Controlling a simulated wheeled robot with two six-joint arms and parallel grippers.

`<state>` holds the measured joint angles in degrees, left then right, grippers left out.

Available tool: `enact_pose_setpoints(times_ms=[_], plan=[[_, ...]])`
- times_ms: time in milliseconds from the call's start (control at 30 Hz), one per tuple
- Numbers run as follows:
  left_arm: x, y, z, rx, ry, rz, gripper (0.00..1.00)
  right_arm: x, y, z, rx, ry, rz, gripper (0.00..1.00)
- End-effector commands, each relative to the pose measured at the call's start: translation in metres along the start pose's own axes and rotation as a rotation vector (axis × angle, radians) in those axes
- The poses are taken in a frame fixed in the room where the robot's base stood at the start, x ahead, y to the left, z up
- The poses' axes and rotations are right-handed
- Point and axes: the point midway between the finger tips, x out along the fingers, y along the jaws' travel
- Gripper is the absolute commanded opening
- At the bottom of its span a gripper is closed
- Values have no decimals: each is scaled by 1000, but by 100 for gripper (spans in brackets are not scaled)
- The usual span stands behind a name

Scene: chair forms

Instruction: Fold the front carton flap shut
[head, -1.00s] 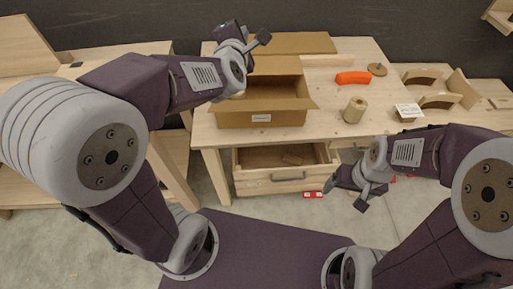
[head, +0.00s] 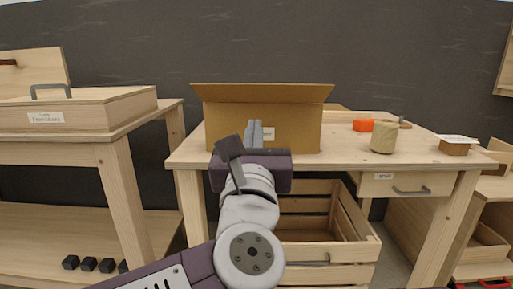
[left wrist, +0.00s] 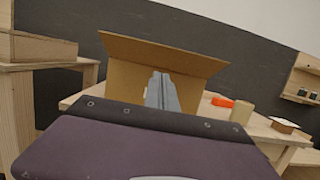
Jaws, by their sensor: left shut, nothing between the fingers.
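The brown cardboard carton (head: 225,128) stands on the wooden table, its front face with a small white label turned to me. Its front flap (head: 262,93) is open and flares up and outward from the front top edge. The flap also shows in the left wrist view (left wrist: 150,50), above the fingers. My left gripper (head: 254,133) is shut and empty, its fingers pointing up in front of the carton's front face, below the flap. In the left wrist view the fingers (left wrist: 162,92) cover part of that face. Whether they touch the carton I cannot tell. My right gripper is out of view.
On the table (head: 410,160), right of the carton, are an orange block (head: 363,125) and a wooden cylinder (head: 383,137). An open wooden drawer or crate (head: 335,250) is below the tabletop. A side bench with a lidded box (head: 90,108) stands left.

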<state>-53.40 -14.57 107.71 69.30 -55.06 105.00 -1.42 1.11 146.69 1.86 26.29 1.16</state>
Motion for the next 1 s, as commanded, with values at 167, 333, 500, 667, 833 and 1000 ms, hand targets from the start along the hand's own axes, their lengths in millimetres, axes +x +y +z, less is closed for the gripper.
enact_pose_setpoints(times_ms=[167,333,500,667,833,1000], plan=[[-7,-8,-10,-5,-1,-21,0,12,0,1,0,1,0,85],[0,-7,-3,0,-1,-17,0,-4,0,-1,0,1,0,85],[19,-8,3,6,1,-16,0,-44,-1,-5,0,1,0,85],[44,-8,2,5,2,-15,0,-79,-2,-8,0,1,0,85],[77,-8,-8,1,0,-15,0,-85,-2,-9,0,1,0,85],[106,-9,2,-4,-3,-17,0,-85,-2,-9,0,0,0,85]])
